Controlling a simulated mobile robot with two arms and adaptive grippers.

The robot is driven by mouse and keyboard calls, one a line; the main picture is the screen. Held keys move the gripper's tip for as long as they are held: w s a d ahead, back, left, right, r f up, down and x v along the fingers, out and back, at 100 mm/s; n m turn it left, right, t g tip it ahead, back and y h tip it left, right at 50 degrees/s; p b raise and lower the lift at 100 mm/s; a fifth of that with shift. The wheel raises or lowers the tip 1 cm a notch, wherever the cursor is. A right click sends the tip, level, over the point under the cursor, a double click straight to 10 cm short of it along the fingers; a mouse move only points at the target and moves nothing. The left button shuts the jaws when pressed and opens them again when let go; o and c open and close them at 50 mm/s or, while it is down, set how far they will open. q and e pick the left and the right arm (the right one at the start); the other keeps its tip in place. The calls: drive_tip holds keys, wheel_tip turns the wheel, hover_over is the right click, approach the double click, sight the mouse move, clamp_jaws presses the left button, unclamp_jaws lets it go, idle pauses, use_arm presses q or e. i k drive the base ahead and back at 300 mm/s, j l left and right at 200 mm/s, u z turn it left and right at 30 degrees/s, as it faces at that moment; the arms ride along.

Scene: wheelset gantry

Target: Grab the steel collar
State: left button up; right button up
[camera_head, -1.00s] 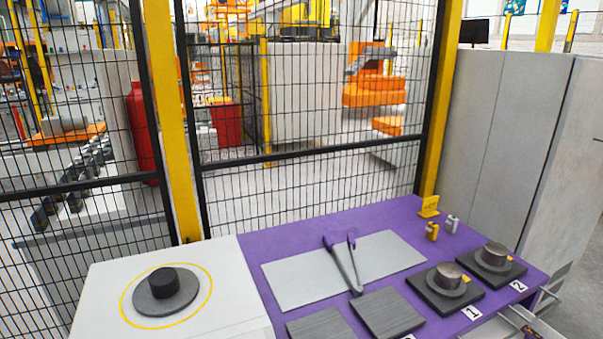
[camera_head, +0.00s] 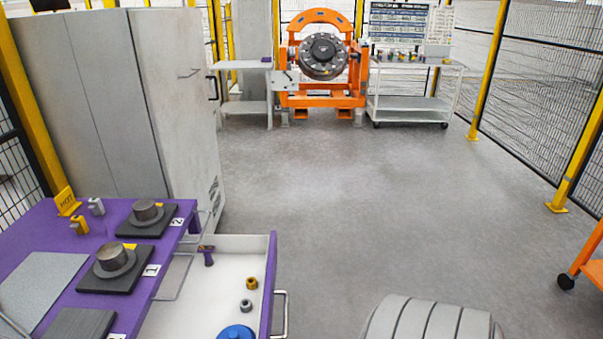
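Two grey metal flanged pieces sit on dark square pads on the purple bench at the left: the piece by label 1 (camera_head: 113,258) and the piece by label 2 (camera_head: 146,212). A small grey ring (camera_head: 246,306) and a small brass-coloured ring (camera_head: 252,284) lie in the open white drawer (camera_head: 200,300). I cannot tell which of these is the steel collar. Neither of my grippers is in view.
A purple-handled item (camera_head: 207,256) and a blue round part (camera_head: 236,333) are also in the drawer. A grey cabinet (camera_head: 110,100) stands behind the bench. An orange stand (camera_head: 320,95) and a white cart (camera_head: 412,105) are at the back. The middle floor is clear.

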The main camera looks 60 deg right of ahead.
sight(245, 309)
drive_tip(key=z, duration=1.4)
